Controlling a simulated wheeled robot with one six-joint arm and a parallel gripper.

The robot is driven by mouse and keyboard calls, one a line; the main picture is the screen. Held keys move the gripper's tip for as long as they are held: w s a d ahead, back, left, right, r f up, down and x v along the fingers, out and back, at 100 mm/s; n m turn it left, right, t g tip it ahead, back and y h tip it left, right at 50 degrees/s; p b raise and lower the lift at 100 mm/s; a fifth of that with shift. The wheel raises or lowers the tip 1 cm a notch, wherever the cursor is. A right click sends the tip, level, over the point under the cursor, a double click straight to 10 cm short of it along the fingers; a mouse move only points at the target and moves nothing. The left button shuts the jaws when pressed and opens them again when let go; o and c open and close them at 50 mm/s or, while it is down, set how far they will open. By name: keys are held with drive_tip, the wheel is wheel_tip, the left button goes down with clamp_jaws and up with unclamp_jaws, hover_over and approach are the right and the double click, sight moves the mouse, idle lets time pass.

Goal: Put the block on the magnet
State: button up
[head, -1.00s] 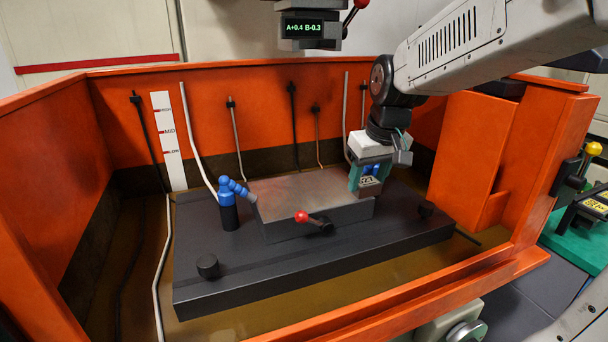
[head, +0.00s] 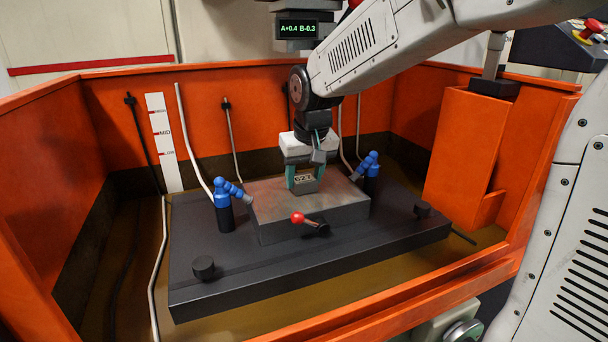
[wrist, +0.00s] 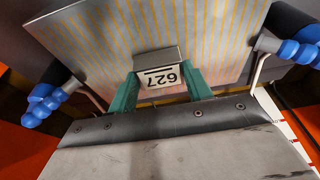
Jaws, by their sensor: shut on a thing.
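My gripper (head: 304,182) is shut on a small grey metal block (head: 304,184) with a label. In the wrist view the block (wrist: 160,75) sits between the green fingers (wrist: 160,92) and its label reads 627, upside down. The magnet (head: 280,224) is a grey rectangular plate with a red-knobbed lever on its front. In the wrist view the striped top of the magnet (wrist: 205,35) spreads behind the block.
A blue nozzle (head: 225,200) stands left of the magnet and another blue nozzle (head: 369,170) at its right rear. The magnet rests on a dark table (head: 210,275) inside an orange-walled tank (head: 60,190). A round black knob (head: 204,267) stands at the table's front left.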

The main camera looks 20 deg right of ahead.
drive_tip(key=o, duration=1.3)
drive_tip(key=shift+f, duration=0.1)
drive_tip(key=shift+s+r, duration=0.6)
drive_tip(key=shift+r, duration=0.15)
drive_tip(key=shift+g, duration=0.9)
drive_tip(key=s+d, duration=0.1)
drive_tip(key=s, duration=0.8)
drive_tip(key=s+d+f, duration=0.1)
drive_tip(key=s, duration=0.9)
drive_tip(key=s+d, duration=0.1)
drive_tip(key=s, duration=0.8)
drive_tip(key=shift+s+f, duration=0.15)
drive_tip(key=shift+s, duration=0.15)
